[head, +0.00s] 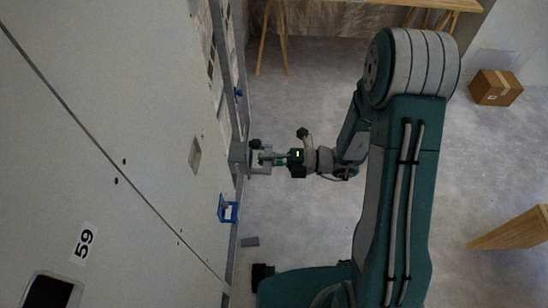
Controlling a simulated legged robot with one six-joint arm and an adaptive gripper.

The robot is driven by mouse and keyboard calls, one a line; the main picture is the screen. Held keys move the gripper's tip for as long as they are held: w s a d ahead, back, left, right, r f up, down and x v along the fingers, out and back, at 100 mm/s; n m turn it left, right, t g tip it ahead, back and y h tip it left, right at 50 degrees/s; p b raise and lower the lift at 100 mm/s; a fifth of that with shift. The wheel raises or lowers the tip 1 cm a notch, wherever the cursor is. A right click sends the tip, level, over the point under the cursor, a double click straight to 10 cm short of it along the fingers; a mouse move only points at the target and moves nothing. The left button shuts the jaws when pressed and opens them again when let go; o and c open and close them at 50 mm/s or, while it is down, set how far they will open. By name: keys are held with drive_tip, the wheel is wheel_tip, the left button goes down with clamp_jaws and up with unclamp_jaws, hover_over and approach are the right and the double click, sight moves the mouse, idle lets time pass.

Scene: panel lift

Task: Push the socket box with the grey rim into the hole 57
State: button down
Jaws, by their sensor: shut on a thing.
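My gripper (262,157) is at the panel's right edge in the head view, its fingers shut on a small grey piece (238,156). This piece looks like the socket box with the grey rim, but it is small and partly hidden by the fingers. It is at or close to the panel face; I cannot tell whether it touches or sits in a hole. The pale panel (110,90) fills the left side. No label 57 is readable.
A blue bracket-like part (228,210) is on the panel's edge below my gripper. A greyish rectangular patch (195,155) is on the panel. A wooden table (430,4) stands at the top, a cardboard box (496,87) at the right. The floor between is mostly clear.

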drive_tip(key=shift+w+a, duration=0.15)
drive_tip(key=shift+a, duration=1.8)
drive_tip(key=shift+w+a, duration=0.15)
drive_tip(key=shift+a, duration=1.75)
drive_tip(key=shift+w+a, duration=0.15)
drive_tip(key=shift+a, duration=1.25)
drive_tip(key=shift+w+a, duration=0.1)
drive_tip(key=shift+a, duration=1.3)
drive_tip(key=c, duration=0.7)
unclamp_jaws()
drive_tip(key=shift+d, duration=0.1)
drive_tip(key=shift+o, duration=0.2)
approach(236, 158)
drive_tip(key=w+a+f, duration=0.1)
drive_tip(key=a, duration=0.1)
drive_tip(key=w+a+f, duration=0.1)
drive_tip(key=a+f, duration=0.1)
drive_tip(key=shift+w, duration=0.2)
